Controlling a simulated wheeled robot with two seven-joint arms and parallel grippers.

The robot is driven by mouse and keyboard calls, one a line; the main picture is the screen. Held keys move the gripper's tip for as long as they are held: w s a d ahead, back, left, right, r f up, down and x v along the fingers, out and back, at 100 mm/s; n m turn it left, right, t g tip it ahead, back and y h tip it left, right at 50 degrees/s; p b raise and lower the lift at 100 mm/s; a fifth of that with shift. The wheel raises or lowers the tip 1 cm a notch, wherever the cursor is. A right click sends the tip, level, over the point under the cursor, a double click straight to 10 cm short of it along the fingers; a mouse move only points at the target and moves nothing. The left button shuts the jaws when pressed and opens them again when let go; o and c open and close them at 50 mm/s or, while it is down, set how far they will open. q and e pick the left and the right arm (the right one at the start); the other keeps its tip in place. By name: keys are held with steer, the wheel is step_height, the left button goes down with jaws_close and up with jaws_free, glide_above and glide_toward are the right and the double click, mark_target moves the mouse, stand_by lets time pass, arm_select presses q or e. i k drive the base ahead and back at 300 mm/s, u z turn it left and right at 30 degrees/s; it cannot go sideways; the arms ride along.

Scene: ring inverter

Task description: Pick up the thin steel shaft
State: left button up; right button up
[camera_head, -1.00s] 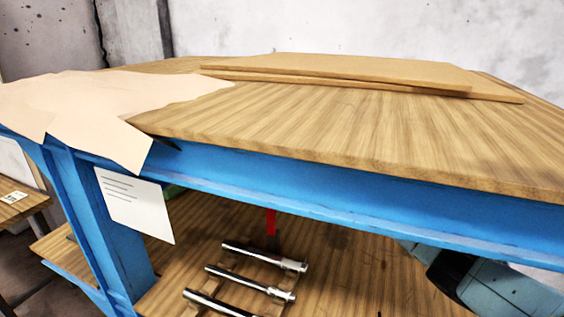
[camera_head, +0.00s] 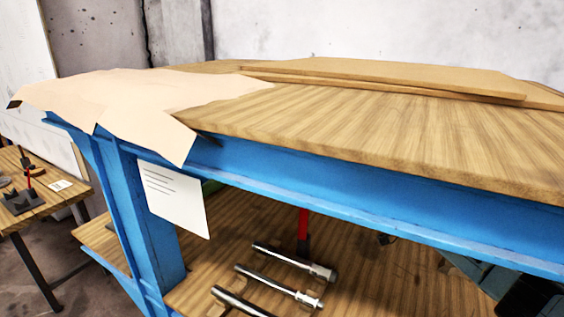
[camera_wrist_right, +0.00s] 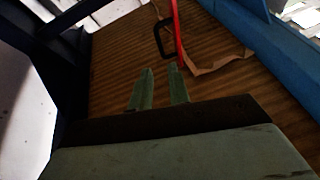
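Several steel shafts lie side by side on the lower wooden shelf in the head view: a far one (camera_head: 285,258), a middle one (camera_head: 275,284) and a near one (camera_head: 238,303) cut by the lower picture edge. Each of the first two has a thicker end at the right. I cannot tell for sure which is the thin steel shaft. My right gripper (camera_wrist_right: 160,88) shows in the right wrist view, its two greenish fingers apart with nothing between them, over the wooden shelf. No shaft shows there. My left gripper is not in view.
A blue table frame (camera_head: 330,187) and wooden top (camera_head: 400,130) overhang the shelf. A red upright piece (camera_head: 303,228) stands behind the shafts and also shows in the wrist view (camera_wrist_right: 177,32), near a dark handle (camera_wrist_right: 160,38). A white sheet (camera_head: 175,198) hangs at the left.

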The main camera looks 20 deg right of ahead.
mark_target(313, 302)
steer(key=k, duration=1.05)
